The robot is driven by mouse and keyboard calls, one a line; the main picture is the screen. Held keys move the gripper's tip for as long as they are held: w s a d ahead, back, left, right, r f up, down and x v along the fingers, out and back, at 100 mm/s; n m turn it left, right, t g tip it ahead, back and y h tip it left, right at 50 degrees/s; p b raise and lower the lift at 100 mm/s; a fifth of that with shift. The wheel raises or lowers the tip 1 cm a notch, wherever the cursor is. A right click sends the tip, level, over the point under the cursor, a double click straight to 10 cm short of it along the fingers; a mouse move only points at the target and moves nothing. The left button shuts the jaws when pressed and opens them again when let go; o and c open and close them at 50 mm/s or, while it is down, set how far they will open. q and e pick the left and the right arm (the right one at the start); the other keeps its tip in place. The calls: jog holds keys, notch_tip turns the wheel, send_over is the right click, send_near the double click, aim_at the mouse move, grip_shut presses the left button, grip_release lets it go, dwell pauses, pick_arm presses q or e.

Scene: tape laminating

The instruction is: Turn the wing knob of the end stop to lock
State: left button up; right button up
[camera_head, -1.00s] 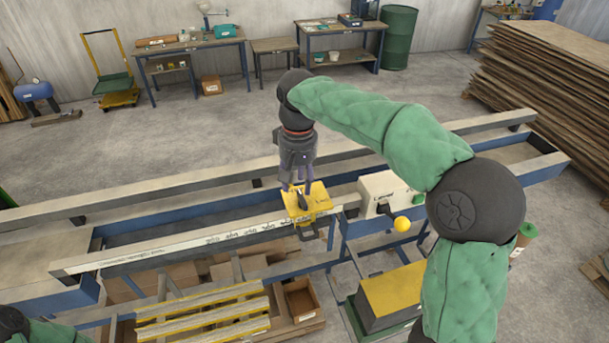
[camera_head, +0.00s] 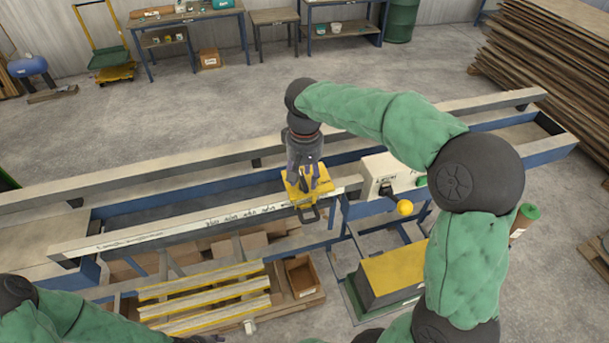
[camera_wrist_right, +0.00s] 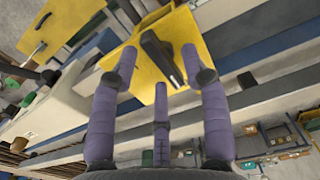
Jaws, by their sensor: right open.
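My right gripper (camera_head: 305,183) is over the plate from above. In the wrist view its purple fingers (camera_wrist_right: 160,68) are spread, one on each side of the knob, with a third below. I cannot tell whether any finger touches it. In the head view the fingers largely hide the knob.
The pale rail (camera_head: 150,236) with printed marks runs left from the stop. A white box (camera_head: 378,170) with a black lever and yellow ball (camera_head: 404,208) stands close on the right.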

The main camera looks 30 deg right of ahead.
jog(key=shift+w+d+f, duration=0.1)
jog(key=shift+w+f, duration=0.05)
jog(key=shift+f, duration=0.3)
jog(key=shift+c, duration=0.8)
grip_shut()
